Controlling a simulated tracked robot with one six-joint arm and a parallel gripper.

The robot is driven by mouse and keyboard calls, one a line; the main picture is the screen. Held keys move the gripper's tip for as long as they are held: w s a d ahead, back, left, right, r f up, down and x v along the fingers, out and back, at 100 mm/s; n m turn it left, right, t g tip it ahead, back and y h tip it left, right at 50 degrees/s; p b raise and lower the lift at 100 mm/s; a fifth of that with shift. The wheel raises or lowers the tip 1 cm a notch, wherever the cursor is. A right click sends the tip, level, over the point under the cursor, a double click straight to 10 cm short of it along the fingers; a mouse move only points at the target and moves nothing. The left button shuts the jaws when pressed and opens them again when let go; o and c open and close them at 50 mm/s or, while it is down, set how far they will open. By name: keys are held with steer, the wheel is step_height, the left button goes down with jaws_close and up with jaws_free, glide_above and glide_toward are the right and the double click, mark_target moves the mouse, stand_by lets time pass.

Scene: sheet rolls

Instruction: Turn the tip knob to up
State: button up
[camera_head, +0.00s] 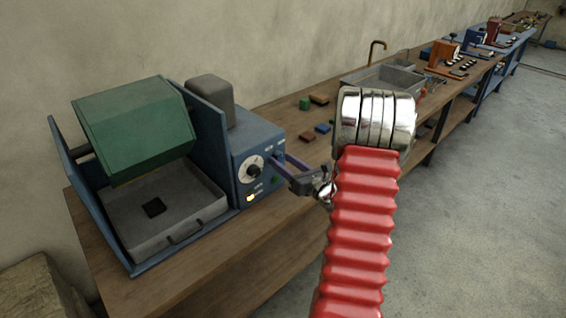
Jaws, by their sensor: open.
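The knob (253,170) is a round dark dial with a pale rim on the front panel of a blue machine (243,139). Small white labels lie around it, too small to read, and I cannot tell which setting it points to. The machine carries a green many-sided drum (136,128) above a grey tray (127,233). My gripper (281,173) is open just right of the knob, apart from it as far as I can see, with its fingers toward the panel. My red ribbed arm covers the area to the right.
A yellow lit button (250,198) sits below the knob. Small coloured blocks (319,99) lie on the wooden bench (282,217) behind my gripper. A grey sink (383,78) and more machines (443,53) stand farther along. The concrete floor (470,210) at right is clear.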

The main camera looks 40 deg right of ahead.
steer(key=shift+w, duration=0.25)
steer(key=shift+c, duration=0.5)
steer(key=c, duration=0.9)
